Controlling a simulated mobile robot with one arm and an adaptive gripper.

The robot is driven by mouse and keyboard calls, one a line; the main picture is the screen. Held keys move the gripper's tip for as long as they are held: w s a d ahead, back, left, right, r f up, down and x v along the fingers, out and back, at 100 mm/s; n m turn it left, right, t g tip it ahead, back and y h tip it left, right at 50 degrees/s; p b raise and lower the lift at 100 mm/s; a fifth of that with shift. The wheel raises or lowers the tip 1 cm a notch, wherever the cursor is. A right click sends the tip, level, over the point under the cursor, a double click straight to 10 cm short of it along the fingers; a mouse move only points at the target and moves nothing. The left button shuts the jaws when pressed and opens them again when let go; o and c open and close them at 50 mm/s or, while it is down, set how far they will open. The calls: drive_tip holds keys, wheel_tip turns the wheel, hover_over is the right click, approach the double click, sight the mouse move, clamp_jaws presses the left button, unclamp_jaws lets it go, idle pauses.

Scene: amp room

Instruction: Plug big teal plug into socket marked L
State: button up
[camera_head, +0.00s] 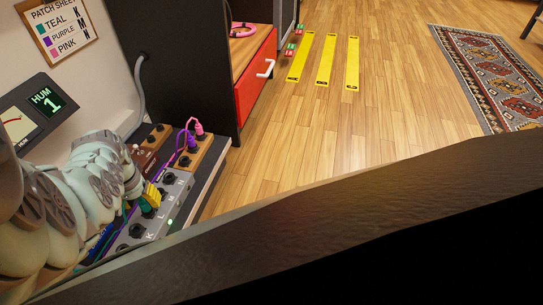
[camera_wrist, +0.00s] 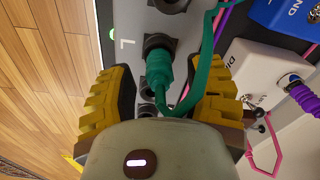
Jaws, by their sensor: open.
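The big teal plug (camera_wrist: 160,70) stands at a round black socket (camera_wrist: 158,42) on a grey box (camera_wrist: 128,20). The mark L (camera_wrist: 124,43) is beside that socket. The plug's front end meets the socket; how deep it sits I cannot tell. Its teal cable (camera_wrist: 205,60) loops back to the right. My gripper (camera_wrist: 168,86) is open, one yellow finger on each side of the plug, with visible gaps. In the head view, my gripper (camera_head: 153,194) is over the box, and the teal plug (camera_head: 147,211) shows just below it, partly hidden. The marks K, L, M run along the box.
More sockets sit on either side in the row, one at the top (camera_wrist: 170,5). Purple (camera_head: 191,143) and pink (camera_head: 199,128) plugs stand in a wooden block behind. A blue box (camera_wrist: 282,15) and a white box (camera_wrist: 265,75) are to the right. The wooden floor (camera_head: 380,120) is open.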

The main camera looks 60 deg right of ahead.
wheel_tip(320, 180, up, 11)
drive_tip(key=shift+s+f, duration=0.15)
drive_tip(key=shift+s, duration=0.05)
idle(0.6)
drive_tip(key=shift+a, duration=0.15)
idle(0.4)
